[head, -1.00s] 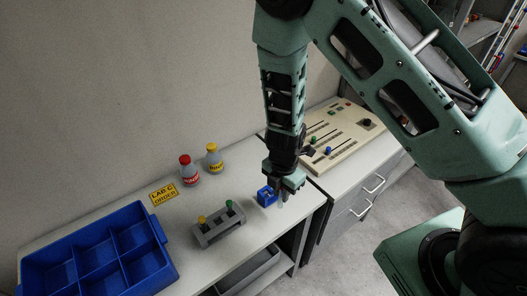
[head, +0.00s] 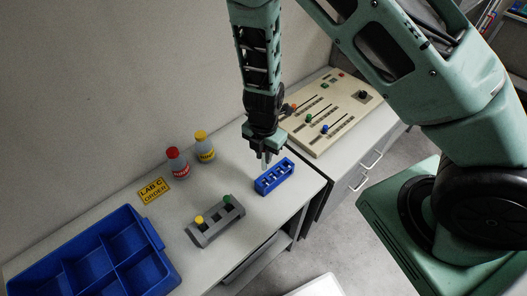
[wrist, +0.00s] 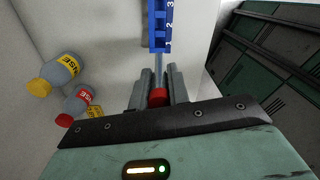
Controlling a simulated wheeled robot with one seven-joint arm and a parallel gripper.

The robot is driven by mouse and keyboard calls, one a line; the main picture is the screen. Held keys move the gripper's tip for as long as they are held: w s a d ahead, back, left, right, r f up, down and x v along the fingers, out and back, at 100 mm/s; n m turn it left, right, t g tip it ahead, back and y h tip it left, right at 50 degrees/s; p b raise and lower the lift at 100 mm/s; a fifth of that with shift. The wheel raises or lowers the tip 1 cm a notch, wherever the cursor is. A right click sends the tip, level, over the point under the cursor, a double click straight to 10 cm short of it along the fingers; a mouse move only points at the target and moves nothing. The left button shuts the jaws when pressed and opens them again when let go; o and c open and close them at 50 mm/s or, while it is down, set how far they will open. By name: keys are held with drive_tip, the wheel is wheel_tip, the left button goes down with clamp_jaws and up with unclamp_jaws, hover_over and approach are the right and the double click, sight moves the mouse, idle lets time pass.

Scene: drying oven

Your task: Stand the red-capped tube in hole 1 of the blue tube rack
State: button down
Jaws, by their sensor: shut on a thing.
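The blue tube rack (head: 274,180) stands on the white bench near its right end. In the wrist view the rack (wrist: 158,22) shows at the top, with printed numbers 1, 2 and 3; number 1 is nearest my gripper. My gripper (head: 267,159) is just behind the rack in the head view, pointing down. In the wrist view my gripper (wrist: 160,88) is shut on the red-capped tube, whose red cap (wrist: 158,97) shows between the fingers.
A grey rack (head: 216,226) with yellow- and green-capped tubes stands left of the blue rack. Two bottles, red-capped (head: 178,165) and yellow-capped (head: 204,147), stand near the wall. A blue divided crate (head: 152,232) is at left, a control panel (head: 330,113) at right.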

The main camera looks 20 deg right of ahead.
sight(264, 166)
drive_tip(key=shift+r, duration=0.1)
drive_tip(key=shift+m+p, duration=0.4)
drive_tip(key=shift+p, duration=0.15)
drive_tip(key=shift+f+b, duration=2.35)
drive_tip(key=shift+f, duration=0.65)
drive_tip(key=shift+p, duration=0.85)
drive_tip(key=shift+f+b, duration=2.35)
drive_tip(key=shift+f, duration=0.6)
drive_tip(key=c, duration=1.3)
unclamp_jaws()
drive_tip(key=shift+o, duration=0.2)
drive_tip(key=shift+r, duration=0.1)
wheel_tip(264, 166, up, 17)
drive_tip(key=p, duration=0.5)
drive_tip(key=shift+r, duration=0.15)
